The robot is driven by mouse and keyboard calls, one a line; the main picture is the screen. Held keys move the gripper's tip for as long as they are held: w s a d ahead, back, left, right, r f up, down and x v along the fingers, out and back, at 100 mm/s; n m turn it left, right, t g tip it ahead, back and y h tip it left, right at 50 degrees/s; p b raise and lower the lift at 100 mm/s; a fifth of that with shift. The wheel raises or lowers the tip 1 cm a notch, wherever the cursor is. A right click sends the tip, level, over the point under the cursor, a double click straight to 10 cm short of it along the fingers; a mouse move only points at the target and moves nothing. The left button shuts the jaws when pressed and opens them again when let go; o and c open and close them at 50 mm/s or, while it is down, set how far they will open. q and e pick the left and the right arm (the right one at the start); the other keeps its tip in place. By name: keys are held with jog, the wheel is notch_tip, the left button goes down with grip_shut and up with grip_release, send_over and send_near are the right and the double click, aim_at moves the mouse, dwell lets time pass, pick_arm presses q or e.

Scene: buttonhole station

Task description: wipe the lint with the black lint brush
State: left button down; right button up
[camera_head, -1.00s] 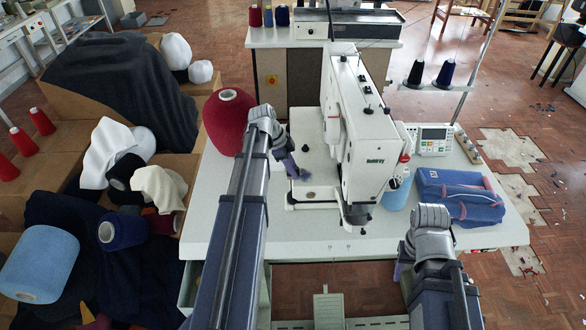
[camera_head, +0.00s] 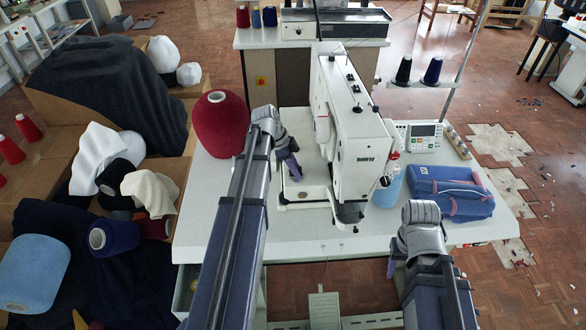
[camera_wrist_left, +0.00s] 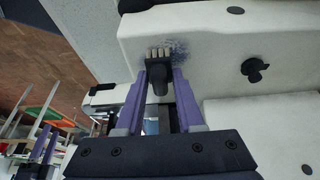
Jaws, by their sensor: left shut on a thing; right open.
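The black lint brush (camera_wrist_left: 157,80) is held between the purple fingers of my left gripper (camera_wrist_left: 160,90) in the left wrist view. Its pale bristles point at a white machine surface. The lint (camera_wrist_left: 181,47), a dark blue fuzzy patch, lies on that surface just right of the bristles; I cannot tell whether they touch. In the head view my left gripper (camera_head: 292,169) is over the left side of the sewing machine (camera_head: 352,120), and brush and lint cannot be made out there. My right gripper (camera_head: 391,268) is open near the table's front edge, partly hidden by its wrist.
A blue bag (camera_head: 452,190) and a blue bottle (camera_head: 387,189) stand right of the machine. A dark red yarn cone (camera_head: 221,124) stands left of my left gripper. The white table (camera_head: 215,215) is clear at front left. Boxes with yarn and cloth fill the left.

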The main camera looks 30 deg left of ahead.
aim_at(284, 174)
pick_arm(q)
jog(key=shift+w+d+f, duration=0.1)
jog(key=shift+w+d, duration=0.35)
jog(key=shift+d, duration=0.3)
jog(key=shift+w+d+f, duration=0.1)
jog(key=shift+w+d, duration=0.3)
jog(key=shift+d, duration=0.3)
jog(key=shift+w+a+r, duration=0.15)
jog(key=shift+w+a, duration=0.1)
jog(key=shift+w, duration=0.2)
jog(key=shift+s+a, duration=0.55)
jog(key=shift+a, duration=0.2)
jog(key=shift+s+a, duration=0.5)
jog(key=shift+a, duration=0.25)
jog(key=shift+s+a, duration=0.45)
jog(key=shift+a, duration=0.35)
jog(key=shift+s+a, duration=0.45)
jog(key=shift+a, duration=0.3)
jog(key=shift+w, duration=0.15)
jog(key=shift+w+a, duration=0.15)
jog(key=shift+w, duration=0.1)
